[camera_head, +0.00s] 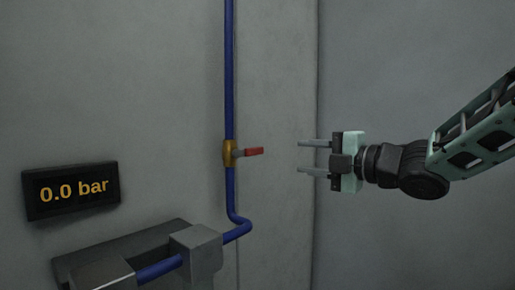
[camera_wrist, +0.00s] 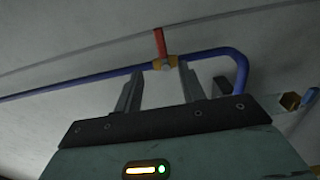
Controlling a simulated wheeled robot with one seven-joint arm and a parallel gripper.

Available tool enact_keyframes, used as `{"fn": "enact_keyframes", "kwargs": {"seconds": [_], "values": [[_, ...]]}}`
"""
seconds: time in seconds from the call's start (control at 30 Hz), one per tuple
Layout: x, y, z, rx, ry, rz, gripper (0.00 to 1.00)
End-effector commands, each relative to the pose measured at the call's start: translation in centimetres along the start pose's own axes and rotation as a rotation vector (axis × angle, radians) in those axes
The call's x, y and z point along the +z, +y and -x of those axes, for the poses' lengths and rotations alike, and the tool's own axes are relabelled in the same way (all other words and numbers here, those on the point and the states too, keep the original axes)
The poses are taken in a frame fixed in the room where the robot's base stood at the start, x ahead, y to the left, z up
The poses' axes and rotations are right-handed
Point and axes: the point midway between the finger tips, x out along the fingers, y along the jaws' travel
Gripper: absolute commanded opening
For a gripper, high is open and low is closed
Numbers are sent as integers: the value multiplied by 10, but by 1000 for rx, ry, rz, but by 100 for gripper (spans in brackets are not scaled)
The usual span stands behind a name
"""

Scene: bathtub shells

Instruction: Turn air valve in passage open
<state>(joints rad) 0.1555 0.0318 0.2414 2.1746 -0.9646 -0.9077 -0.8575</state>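The air valve has a brass body (camera_head: 229,153) on a vertical blue pipe (camera_head: 229,80) in the head view. Its red handle (camera_head: 253,151) sticks out to the right, across the pipe. My gripper (camera_head: 302,157) is to the right of the handle, apart from it, with its fingers open and nothing between them. In the wrist view the red handle (camera_wrist: 160,43) and brass body (camera_wrist: 165,63) show beyond the open fingertips (camera_wrist: 161,77). The display (camera_head: 72,190) on the wall reads 0.0 bar.
The blue pipe bends at the bottom and runs into grey blocks (camera_head: 197,254) at the lower left. A wall corner edge (camera_head: 317,80) stands behind my gripper. The space between the handle and my fingers is clear.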

Motion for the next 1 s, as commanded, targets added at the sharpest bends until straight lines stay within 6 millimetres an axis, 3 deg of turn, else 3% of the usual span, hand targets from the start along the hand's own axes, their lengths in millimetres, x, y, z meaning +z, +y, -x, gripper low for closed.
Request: {"fn": "enact_keyframes", "kwargs": {"seconds": [0.6, 0.8, 1.0], "values": [[-1, 2, -126, -1, 2, -6, 40], [-1, 1, -147, -1, 0, -5, 40], [0, -1, -153, -2, -1, -4, 40]]}}
